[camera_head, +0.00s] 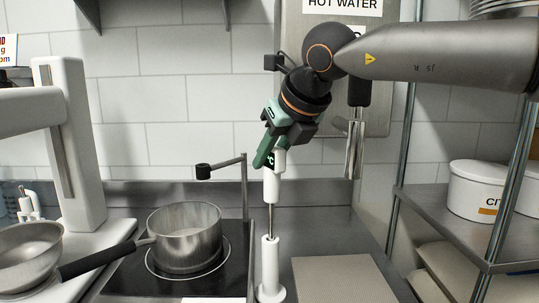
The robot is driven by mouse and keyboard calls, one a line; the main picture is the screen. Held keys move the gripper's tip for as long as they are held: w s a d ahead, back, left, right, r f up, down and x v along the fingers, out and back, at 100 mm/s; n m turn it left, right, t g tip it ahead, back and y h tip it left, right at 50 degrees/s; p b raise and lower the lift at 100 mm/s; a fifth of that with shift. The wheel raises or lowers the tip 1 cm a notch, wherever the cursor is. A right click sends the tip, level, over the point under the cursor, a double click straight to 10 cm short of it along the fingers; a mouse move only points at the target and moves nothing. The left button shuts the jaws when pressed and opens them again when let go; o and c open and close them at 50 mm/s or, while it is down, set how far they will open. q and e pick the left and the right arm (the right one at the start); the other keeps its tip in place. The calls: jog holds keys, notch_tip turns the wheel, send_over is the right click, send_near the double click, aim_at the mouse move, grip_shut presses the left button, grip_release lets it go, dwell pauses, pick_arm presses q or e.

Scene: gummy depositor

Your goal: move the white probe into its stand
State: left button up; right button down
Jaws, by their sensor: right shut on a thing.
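The white probe (271,188) is upright, with a white handle at the top and a thin metal stem below. My right gripper (274,150) comes down from the upper right and is shut on the top of the probe's handle. A white upright tube with a wider foot (269,266), which looks like the stand, is directly below the probe. The stem meets the tube's top in the picture; how far its tip goes in is hidden. My left gripper is not in view.
A steel pot (184,240) with a black handle sits on the dark hob (212,278). A metal post (244,200) with a black-tipped arm (203,172) rises behind it. A shelf rack (445,212) stands at right.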

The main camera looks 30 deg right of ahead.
jog(key=shift+f, duration=0.4)
jog(key=shift+f+b, duration=0.75)
jog(key=shift+b, duration=0.15)
jog(key=c, duration=0.6)
grip_release()
jog(key=p+v, duration=0.1)
jog(key=v, duration=1.1)
jog(key=shift+s+r+p, duration=0.2)
jog(key=shift+r+p, duration=0.05)
jog(key=shift+p, duration=0.1)
